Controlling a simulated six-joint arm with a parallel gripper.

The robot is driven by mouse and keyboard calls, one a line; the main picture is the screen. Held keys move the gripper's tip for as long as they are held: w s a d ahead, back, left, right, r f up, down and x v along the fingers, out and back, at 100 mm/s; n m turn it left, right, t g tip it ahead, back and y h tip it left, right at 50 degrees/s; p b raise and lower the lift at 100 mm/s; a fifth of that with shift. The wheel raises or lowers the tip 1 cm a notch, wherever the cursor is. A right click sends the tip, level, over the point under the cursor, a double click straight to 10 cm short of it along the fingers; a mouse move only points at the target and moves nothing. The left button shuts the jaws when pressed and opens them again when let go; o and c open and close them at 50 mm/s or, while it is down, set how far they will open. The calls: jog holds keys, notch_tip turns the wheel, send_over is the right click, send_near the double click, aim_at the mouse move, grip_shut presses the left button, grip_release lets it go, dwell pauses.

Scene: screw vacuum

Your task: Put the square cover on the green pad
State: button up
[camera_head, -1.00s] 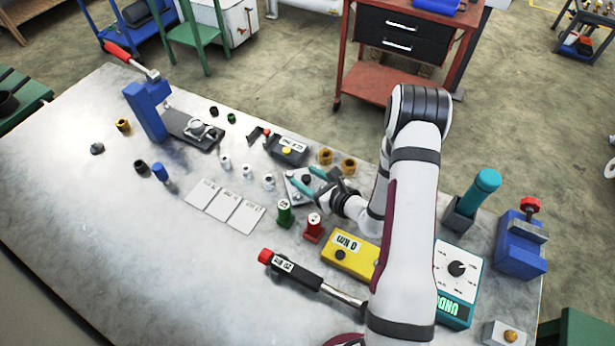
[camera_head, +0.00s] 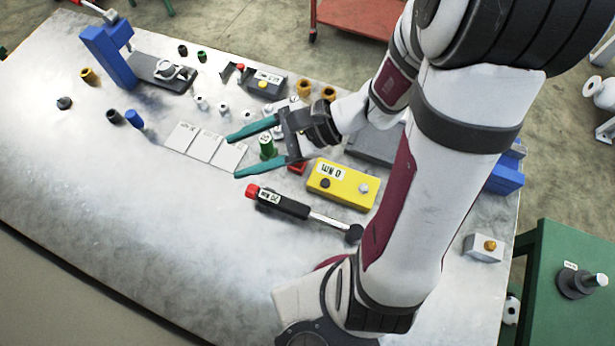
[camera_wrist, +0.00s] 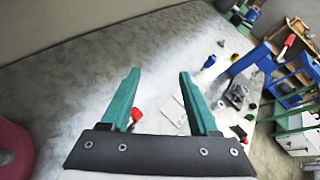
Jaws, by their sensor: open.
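My gripper (camera_head: 234,156) is open and empty, its teal fingers spread above the bench beside the white cards and a green cylinder (camera_head: 267,150). The open fingers also show in the wrist view (camera_wrist: 159,74), with bare bench between their tips. A pale grey plate (camera_head: 276,106) lies behind the gripper in the head view, mostly hidden by it. I cannot tell whether this is the square cover. I cannot make out a green pad in either view.
White cards (camera_head: 203,143) lie left of the gripper. A yellow box (camera_head: 341,184) and a red-ended torque tool (camera_head: 283,204) lie close to its right and front. A blue press (camera_head: 108,55) stands at back left. The front left of the bench is clear.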

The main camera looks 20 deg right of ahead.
jog(key=s+a+r+n+g+h, duration=0.25)
jog(key=s+n+g, duration=0.2)
jog(key=s, duration=0.25)
jog(key=s+d+n+h, duration=0.6)
jog(key=d+n+h, duration=0.1)
jog(key=h, duration=0.1)
jog(key=shift+s+r+t, duration=0.15)
jog(key=shift+s+t, duration=0.2)
jog(key=shift+t, duration=0.1)
